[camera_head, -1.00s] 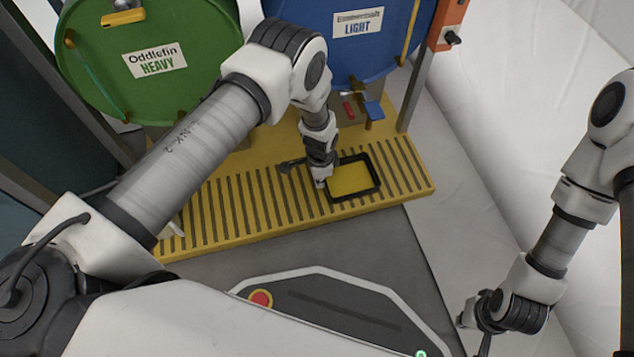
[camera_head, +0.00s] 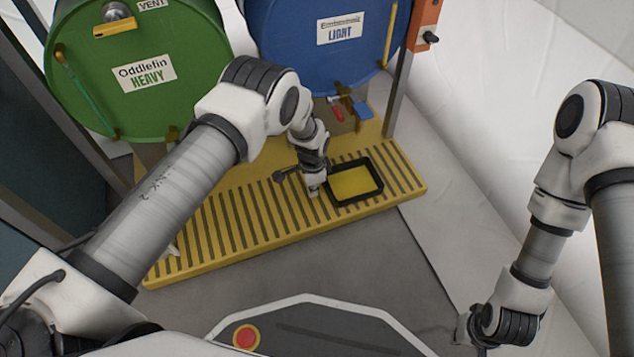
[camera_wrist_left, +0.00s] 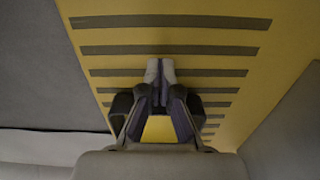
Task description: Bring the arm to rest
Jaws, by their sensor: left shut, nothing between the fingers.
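My left arm comes in from the left in the head view, and its gripper (camera_head: 313,190) points down over the yellow slatted platform (camera_head: 225,222), just left of a black-rimmed tray. In the left wrist view the left gripper (camera_wrist_left: 159,68) has its fingertips together with nothing between them, above the yellow surface and its dark slots. I cannot tell whether the fingertips touch the platform. My right arm hangs at the right in the head view; its gripper is mostly cut off or hidden at the lower edge, so its fingers do not show.
A black-rimmed tray with a yellow floor (camera_head: 378,190) sits on the platform. A green drum labelled Oddlefin HEAVY (camera_head: 190,85) and a blue drum labelled LIGHT (camera_head: 290,60) stand behind. Grey floor lies in front.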

